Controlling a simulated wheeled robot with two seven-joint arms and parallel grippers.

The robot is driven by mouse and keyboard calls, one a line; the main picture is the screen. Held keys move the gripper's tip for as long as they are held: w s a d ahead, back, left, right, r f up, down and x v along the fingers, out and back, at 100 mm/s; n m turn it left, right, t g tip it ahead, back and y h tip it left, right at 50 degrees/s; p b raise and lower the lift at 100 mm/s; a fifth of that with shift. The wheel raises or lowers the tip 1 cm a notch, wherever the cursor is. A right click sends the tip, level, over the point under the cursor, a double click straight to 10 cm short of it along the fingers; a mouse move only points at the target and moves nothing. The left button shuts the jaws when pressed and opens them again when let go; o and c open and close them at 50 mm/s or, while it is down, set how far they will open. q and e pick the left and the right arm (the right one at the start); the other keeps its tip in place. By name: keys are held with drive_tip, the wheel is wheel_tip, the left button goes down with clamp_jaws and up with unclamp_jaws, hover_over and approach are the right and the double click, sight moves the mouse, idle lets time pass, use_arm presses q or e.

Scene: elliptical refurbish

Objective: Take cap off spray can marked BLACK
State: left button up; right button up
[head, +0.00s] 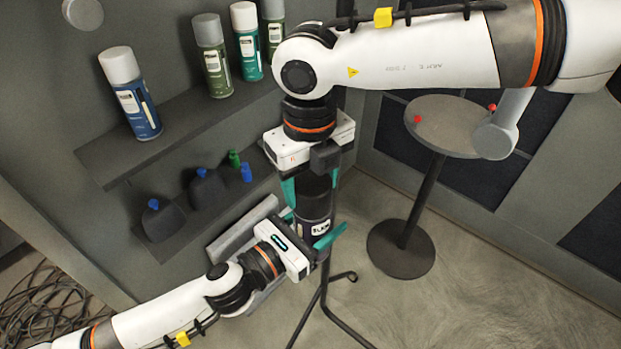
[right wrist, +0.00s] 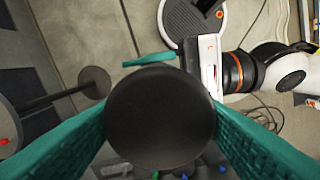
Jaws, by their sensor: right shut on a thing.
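The spray can (head: 316,212) stands upright in the middle of the head view, with a dark body and a white label that seems to read BLACK, partly covered. Its black cap (head: 315,186) is on top. In the right wrist view the cap (right wrist: 160,118) is a dark disc between the teal fingers. My right gripper (head: 311,184) points down and is shut on the cap. My left gripper (head: 309,226) comes from the lower left, with its fingers on either side of the can body below the cap. Whether they press on it is hidden.
Shelves (head: 185,120) at the left hold several upright spray cans, including a blue one (head: 132,92), and small dark items. A round side table (head: 450,125) stands at the right. Thin dark stand legs (head: 322,305) are below the can. Cables (head: 40,305) lie lower left.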

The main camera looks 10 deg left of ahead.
sight(311, 181)
use_arm(q)
drive_tip(key=shift+r, duration=0.1)
use_arm(e)
drive_tip(key=shift+r, duration=0.25)
drive_tip(key=shift+r, duration=0.9)
drive_tip(key=shift+r, duration=2)
